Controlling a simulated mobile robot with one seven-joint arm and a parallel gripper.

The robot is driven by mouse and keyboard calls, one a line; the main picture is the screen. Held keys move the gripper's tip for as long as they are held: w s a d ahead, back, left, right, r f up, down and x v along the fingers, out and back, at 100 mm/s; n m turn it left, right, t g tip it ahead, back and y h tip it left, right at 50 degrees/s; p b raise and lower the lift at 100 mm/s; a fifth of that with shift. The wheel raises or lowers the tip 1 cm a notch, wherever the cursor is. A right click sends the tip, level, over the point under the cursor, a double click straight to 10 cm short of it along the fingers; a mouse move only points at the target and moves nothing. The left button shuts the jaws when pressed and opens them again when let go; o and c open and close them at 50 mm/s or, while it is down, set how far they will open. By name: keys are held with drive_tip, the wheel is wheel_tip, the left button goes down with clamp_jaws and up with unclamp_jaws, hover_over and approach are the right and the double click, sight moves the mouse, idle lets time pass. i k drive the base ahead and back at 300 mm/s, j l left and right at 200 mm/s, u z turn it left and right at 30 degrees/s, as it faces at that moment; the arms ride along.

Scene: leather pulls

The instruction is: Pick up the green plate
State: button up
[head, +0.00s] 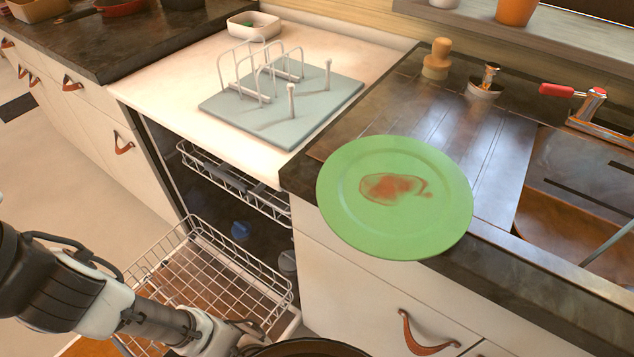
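The green plate (345,215) is round, with a reddish-brown smear across its middle. In the head view it lies at the front left corner of the dark counter (310,172), right of the dishwasher. Its near rim reaches past the counter's front edge in the picture. I cannot tell how firmly it rests there. My arm comes in at the lower left, below and left of the plate and apart from it. My gripper does not show.
The dishwasher's lower rack (215,275) is pulled out at lower left. A drying rack (262,80) stands on a grey mat (325,112) on the white worktop. A wooden-handled brush (437,58), a tap (588,105) and the sink (570,215) are behind and right of the plate.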

sight(387, 197)
drive_tip(key=k+u, duration=0.15)
drive_tip(key=u, duration=0.35)
drive_tip(key=k+u, duration=0.15)
drive_tip(key=u, duration=0.35)
drive_tip(key=k+j, duration=0.15)
drive_tip(key=k, duration=0.15)
drive_tip(key=k+j, duration=0.15)
drive_tip(key=k, duration=0.2)
